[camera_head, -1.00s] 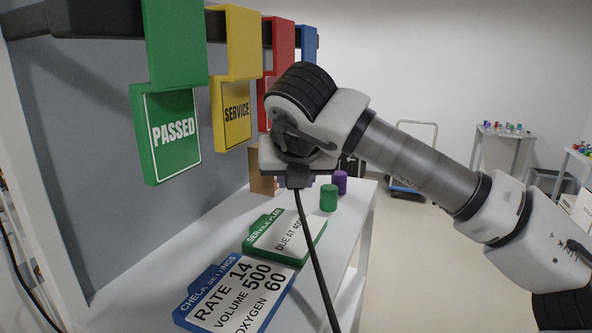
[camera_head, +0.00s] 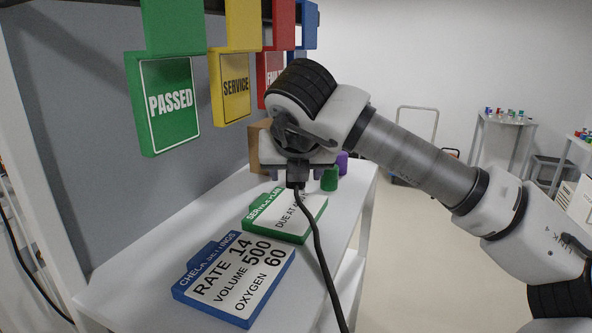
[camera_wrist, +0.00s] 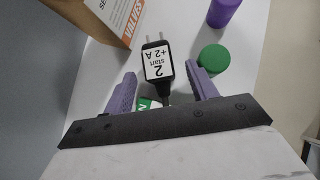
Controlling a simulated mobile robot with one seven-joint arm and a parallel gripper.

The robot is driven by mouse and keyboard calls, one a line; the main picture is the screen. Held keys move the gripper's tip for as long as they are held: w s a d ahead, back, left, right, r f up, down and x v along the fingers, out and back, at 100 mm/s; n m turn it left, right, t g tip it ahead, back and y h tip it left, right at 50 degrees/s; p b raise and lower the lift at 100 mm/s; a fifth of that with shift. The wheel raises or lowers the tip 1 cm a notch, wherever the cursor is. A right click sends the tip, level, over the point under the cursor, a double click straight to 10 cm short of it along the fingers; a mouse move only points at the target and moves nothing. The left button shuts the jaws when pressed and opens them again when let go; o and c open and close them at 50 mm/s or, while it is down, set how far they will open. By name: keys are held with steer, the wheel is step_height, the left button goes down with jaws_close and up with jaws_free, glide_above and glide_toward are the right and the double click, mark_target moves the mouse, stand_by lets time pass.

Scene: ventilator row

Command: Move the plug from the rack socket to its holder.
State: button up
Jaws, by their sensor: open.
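The plug (camera_wrist: 158,65) is black with a white label reading "2 start +2A" and two prongs pointing away from me in the wrist view. It shows between the two purple fingers of my gripper (camera_wrist: 161,76), with a gap on each side. In the head view my gripper (camera_head: 297,178) is open above the white shelf, and the dark plug (camera_head: 298,171) shows at it with its black cable hanging down. I cannot tell whether the plug rests on anything. I cannot make out the rack socket or the holder.
Green (camera_head: 329,180) and purple (camera_head: 342,161) cylinders and a cardboard box (camera_head: 256,148) stand on the shelf (camera_head: 150,262) near my gripper. A blue settings card (camera_head: 238,278) and a green service card (camera_head: 285,216) lie in front. Coloured tags, including PASSED (camera_head: 170,103), hang at left.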

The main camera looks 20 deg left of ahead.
steer(key=s+d+r+p, duration=0.1)
steer(key=s+r, duration=0.3)
steer(key=r, duration=0.5)
steer(key=s+d+r+p, duration=0.2)
steer(key=s+r+p, duration=0.1)
steer(key=r, duration=0.6)
steer(key=shift+s+d, duration=0.3)
steer(key=shift+s, duration=0.55)
